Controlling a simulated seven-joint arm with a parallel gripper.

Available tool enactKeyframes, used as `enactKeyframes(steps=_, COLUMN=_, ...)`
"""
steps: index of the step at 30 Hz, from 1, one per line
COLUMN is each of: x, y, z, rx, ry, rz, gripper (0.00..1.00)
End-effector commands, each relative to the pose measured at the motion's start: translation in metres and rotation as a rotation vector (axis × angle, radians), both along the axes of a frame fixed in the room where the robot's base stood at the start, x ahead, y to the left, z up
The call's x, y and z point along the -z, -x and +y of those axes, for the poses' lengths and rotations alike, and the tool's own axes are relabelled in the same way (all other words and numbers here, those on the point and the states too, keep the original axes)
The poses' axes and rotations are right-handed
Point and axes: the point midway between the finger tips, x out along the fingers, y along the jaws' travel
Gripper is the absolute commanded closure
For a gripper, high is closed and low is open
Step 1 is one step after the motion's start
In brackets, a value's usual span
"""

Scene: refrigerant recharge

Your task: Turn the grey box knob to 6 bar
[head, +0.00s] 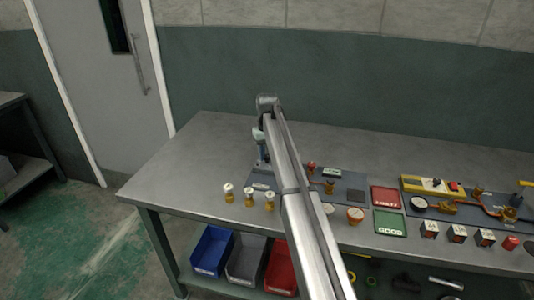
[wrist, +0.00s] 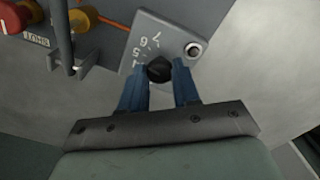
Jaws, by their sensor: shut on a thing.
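The grey box (wrist: 178,32) shows in the wrist view, with a light face that carries a printed number scale and a round metal fitting (wrist: 194,50). The black knob (wrist: 158,69) sits on this face, below the numbers. My gripper (wrist: 160,80) has its two blue fingers closed on either side of the knob, touching it. The digits 5, 6 and 7 can be made out, rotated in the view. Which number the knob points to cannot be told. In the head view my arm hides most of the box and the knob.
A red knob (wrist: 14,17) and a brass fitting (wrist: 82,20) lie left of the box. On the bench (head: 190,152) stand several white-topped brass fittings (head: 249,197), a red tray (head: 385,197), a green tray (head: 390,223) and a yellow device (head: 425,185). The bench's left end is clear.

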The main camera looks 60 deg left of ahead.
Motion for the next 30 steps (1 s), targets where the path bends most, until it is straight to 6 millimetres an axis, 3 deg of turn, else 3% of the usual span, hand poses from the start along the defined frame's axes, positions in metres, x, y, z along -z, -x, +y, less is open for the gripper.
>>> enactKeyframes(steps=12, x=-0.0001, y=0.0000, z=0.0001, rx=0.268, ry=0.000, rz=0.000, gripper=0.99)
enactKeyframes(steps=30, x=-0.0002, y=0.0000, z=0.0001, rx=0.345, ry=0.000, rz=0.000, gripper=0.99)
